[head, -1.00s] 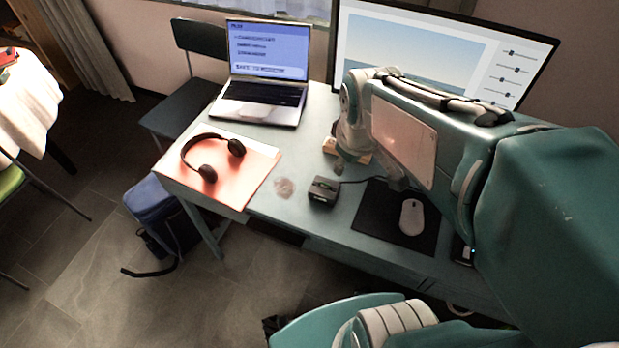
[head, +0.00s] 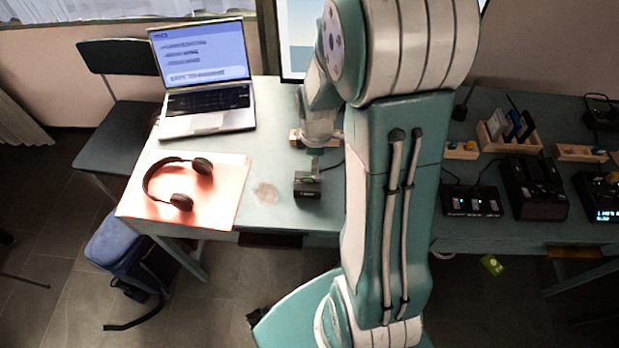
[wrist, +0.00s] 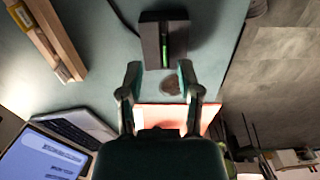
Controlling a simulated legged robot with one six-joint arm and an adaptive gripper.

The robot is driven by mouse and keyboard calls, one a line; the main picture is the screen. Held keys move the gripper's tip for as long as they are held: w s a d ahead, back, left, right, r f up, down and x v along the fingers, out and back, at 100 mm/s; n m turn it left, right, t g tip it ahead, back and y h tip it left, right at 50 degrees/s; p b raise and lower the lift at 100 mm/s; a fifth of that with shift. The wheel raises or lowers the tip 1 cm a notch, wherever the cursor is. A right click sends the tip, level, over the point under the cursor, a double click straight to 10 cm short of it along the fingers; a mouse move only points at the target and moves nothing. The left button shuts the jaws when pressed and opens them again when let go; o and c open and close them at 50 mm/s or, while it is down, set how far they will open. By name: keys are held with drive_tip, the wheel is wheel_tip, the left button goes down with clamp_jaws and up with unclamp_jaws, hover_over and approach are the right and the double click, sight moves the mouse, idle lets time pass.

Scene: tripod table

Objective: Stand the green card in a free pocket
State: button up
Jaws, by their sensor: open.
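The green card (wrist: 165,44) shows as a thin green strip on edge in the small black box (wrist: 149,42). In the head view the green card (head: 309,179) shows at the top of that black box (head: 307,190) on the desk. My gripper (wrist: 160,74) is open and empty, its fingertips just short of the box, one to each side of the card's line. In the head view it hangs above the box, partly hidden by my arm. A wooden holder (head: 528,143) at the right holds several upright cards, including blue ones; its free pockets cannot be made out.
A wooden block with small items (wrist: 55,40) lies near the box. The laptop (head: 205,122) and the headphones (head: 172,185) on a pink sheet are to the left. Black devices (head: 471,201) stand in front of the holder. My arm hides the desk's middle.

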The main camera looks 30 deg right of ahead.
sight(308, 178)
drive_tip(key=f, duration=0.2)
drive_tip(key=a+f, duration=0.1)
drive_tip(key=f, duration=0.2)
drive_tip(key=shift+w+a+f, duration=0.2)
drive_tip(key=shift+a+f, duration=0.1)
drive_tip(key=shift+a, duration=0.1)
drive_tip(key=shift+d+f, duration=0.15)
drive_tip(key=shift+d, duration=0.35)
drive_tip(key=shift+a, duration=0.2)
drive_tip(key=c, duration=0.6)
drive_tip(key=shift+a, duration=0.25)
clamp_jaws()
